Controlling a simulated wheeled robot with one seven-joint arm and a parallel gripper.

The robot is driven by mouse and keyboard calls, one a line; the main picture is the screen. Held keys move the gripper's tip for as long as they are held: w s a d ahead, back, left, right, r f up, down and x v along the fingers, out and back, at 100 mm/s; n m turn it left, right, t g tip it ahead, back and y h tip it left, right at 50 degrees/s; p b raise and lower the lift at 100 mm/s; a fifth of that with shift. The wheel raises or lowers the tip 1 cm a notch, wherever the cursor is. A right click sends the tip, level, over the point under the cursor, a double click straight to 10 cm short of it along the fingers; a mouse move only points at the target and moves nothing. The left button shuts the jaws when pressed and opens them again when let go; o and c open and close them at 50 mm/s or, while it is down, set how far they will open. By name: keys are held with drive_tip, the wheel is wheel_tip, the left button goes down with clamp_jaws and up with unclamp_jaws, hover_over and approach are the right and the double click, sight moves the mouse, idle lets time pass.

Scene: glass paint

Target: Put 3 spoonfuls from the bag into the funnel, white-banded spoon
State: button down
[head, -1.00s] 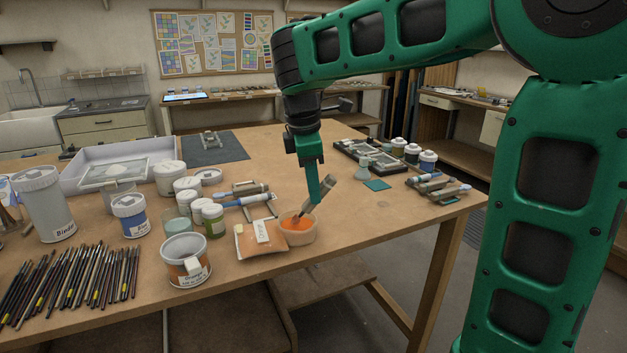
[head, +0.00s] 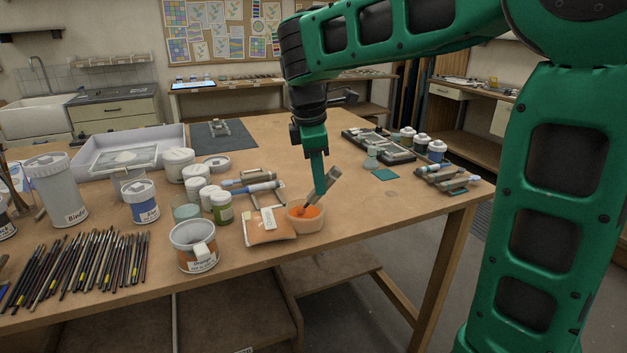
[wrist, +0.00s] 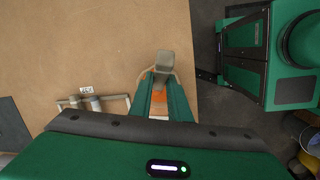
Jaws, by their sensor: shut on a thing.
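My gripper (head: 322,188) is shut on a spoon with a broad grey handle (head: 331,177). The spoon slants down to the left, its lower end in or just over the orange contents of a tan, round, open-topped container (head: 306,224). The spoon's bowl and any white band cannot be made out. The handle's end also shows beyond the fingers in the wrist view (wrist: 165,62). An orange packet with a white label (head: 268,230) lies left of the container; I cannot tell which is the bag. A small pale green funnel-like piece (head: 371,160) stands farther back to the right.
An orange-labelled tub (head: 195,247) and several brushes (head: 85,268) are at the front left. Jars and blue-banded tools (head: 252,187) stand behind the packet. The table's front edge is close to the container. The table centre behind is clear.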

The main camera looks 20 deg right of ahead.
sight(331, 171)
drive_tip(key=shift+s+d+r, duration=0.2)
drive_tip(key=shift+d+r, duration=0.15)
drive_tip(key=shift+r, duration=0.25)
drive_tip(key=shift+s+d+r, duration=0.25)
drive_tip(key=shift+d+r, duration=0.15)
drive_tip(key=shift+r, duration=0.2)
drive_tip(key=shift+s+d+r, duration=0.2)
drive_tip(key=shift+d+r, duration=0.15)
drive_tip(key=shift+r, duration=0.25)
drive_tip(key=shift+w+d+v, duration=0.1)
drive_tip(key=shift+d+v, duration=0.1)
drive_tip(key=shift+v, duration=0.9)
drive_tip(key=shift+w+d+v, duration=0.15)
drive_tip(key=shift+d+v, duration=0.05)
drive_tip(key=shift+v, duration=0.9)
drive_tip(key=shift+r, duration=0.1)
